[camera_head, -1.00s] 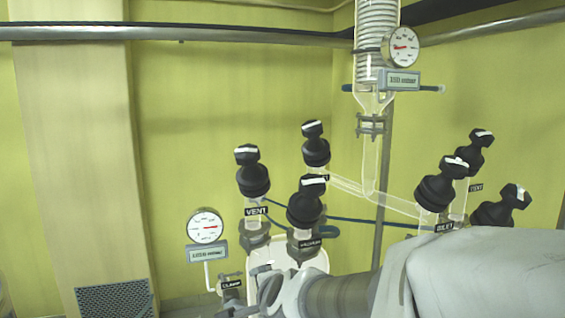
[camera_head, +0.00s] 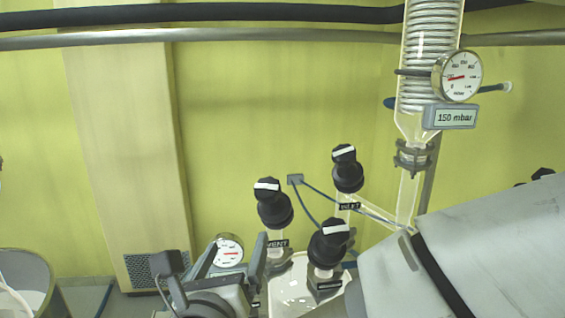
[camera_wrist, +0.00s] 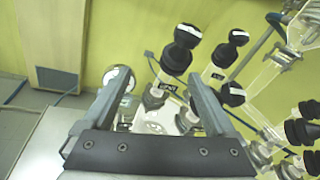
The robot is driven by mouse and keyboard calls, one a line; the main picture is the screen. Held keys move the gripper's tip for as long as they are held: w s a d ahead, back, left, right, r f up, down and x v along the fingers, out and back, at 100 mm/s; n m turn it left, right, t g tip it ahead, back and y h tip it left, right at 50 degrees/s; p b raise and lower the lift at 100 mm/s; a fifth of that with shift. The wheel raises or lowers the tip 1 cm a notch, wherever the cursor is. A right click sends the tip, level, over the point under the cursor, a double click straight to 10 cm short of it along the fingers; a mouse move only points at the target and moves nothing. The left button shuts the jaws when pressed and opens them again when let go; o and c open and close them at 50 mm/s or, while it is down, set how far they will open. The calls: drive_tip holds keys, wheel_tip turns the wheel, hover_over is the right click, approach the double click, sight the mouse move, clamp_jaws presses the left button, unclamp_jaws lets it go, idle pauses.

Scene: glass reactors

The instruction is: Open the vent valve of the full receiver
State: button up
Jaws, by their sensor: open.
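The vent valve of the left receiver has a black knob with a white bar on top (camera_head: 273,204) and a VENT label (camera_head: 278,244). In the wrist view its knob (camera_wrist: 180,50) is ahead, near the right finger. My gripper (camera_head: 237,242) is open and empty, to the left of and below this knob in the head view. In the wrist view its fingers (camera_wrist: 158,80) are apart and not around the knob. The glass receiver (camera_head: 293,288) is partly visible below the valves; its fill level cannot be told.
Close to the vent knob are the inlet valve knob (camera_head: 347,170) and another black knob (camera_head: 328,245). A round gauge (camera_head: 229,250) is behind my gripper. A glass column with a 150 mbar display (camera_head: 450,116) stands right. More knobs (camera_wrist: 302,130) are right in the wrist view.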

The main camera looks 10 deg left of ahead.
sight(270, 182)
wheel_tip(270, 182, up, 4)
drive_tip(key=s+d+m+h, duration=0.1)
drive_tip(key=s+d+m, duration=0.1)
drive_tip(key=d+m, duration=0.1)
drive_tip(key=shift+t, duration=0.3)
drive_tip(key=w+b, duration=0.3)
drive_tip(key=w, duration=1.2)
drive_tip(key=shift+w+f, duration=0.1)
drive_tip(key=shift+w, duration=0.25)
drive_tip(key=shift+w+r+b, duration=0.25)
drive_tip(key=shift+w+b, duration=0.2)
drive_tip(key=shift+w, duration=0.4)
drive_tip(key=c, duration=1.4)
drive_tip(key=shift+r+n+y+p, duration=0.15)
drive_tip(key=shift+n+y+p, duration=0.35)
drive_tip(key=shift+p, duration=0.4)
